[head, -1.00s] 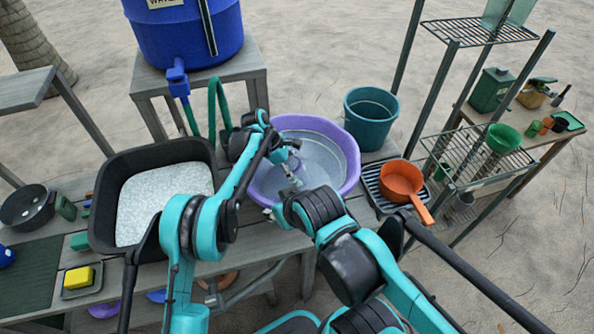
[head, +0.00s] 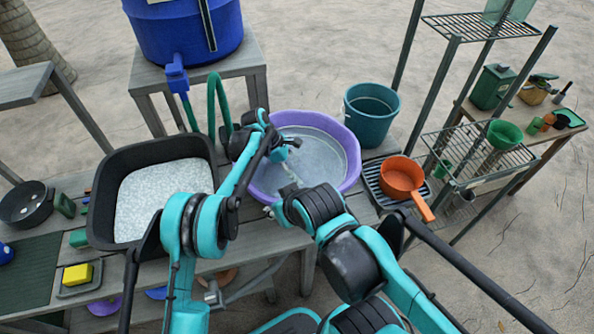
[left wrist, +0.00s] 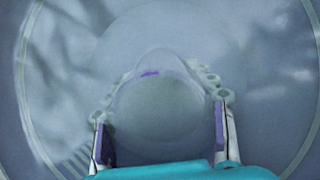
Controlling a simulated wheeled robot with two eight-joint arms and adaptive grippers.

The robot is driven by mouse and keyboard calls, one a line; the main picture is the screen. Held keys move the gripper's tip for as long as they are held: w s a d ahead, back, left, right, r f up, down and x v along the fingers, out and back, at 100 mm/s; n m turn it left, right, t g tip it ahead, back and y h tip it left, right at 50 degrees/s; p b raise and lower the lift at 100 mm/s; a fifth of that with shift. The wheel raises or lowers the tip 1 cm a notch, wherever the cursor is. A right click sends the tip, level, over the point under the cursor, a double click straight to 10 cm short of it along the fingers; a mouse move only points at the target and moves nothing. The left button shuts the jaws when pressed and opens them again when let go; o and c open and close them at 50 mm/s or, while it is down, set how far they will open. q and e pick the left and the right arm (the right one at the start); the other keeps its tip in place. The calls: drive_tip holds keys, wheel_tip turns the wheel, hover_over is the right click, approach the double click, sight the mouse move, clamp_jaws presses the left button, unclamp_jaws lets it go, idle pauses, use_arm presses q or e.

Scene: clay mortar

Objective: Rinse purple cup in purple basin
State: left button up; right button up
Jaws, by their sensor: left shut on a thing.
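The purple basin (head: 352,160) stands on the grey bench, with greyish water in it. My left gripper (head: 290,178) reaches down into the basin and is mostly hidden under the water. In the left wrist view, my left gripper (left wrist: 160,120) has a finger on each side of a rounded, hazy shape, which I take as the purple cup (left wrist: 150,73). Only a small purple patch shows on it, and its tilt is unclear. My right arm comes in over the basin's front rim; its gripper (head: 270,211) is mostly hidden behind the arm links.
A black tub (head: 100,200) of pale grains stands left of the basin. A teal bucket (head: 371,115) stands to its right, behind an orange pan (head: 402,177) on a rack. A blue water barrel (head: 185,35) with a tap and green hose is behind.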

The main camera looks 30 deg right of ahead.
use_arm(q)
drive_tip(key=shift+r, duration=0.15)
drive_tip(key=shift+w+a, duration=0.35)
drive_tip(key=shift+a, duration=0.2)
drive_tip(key=shift+s+d, duration=0.35)
drive_tip(key=shift+d, duration=0.2)
drive_tip(key=shift+s+d, duration=0.35)
drive_tip(key=shift+d, duration=0.2)
drive_tip(key=shift+w+a, duration=0.35)
drive_tip(key=shift+a, duration=0.2)
drive_tip(key=shift+w+a, duration=0.35)
drive_tip(key=shift+a, duration=0.2)
drive_tip(key=shift+s+d, duration=0.35)
drive_tip(key=shift+d, duration=0.2)
drive_tip(key=shift+r, duration=0.1)
wheel_tip(320, 180, up, 20)
drive_tip(key=p, duration=1.1)
drive_tip(key=shift+f, duration=0.2)
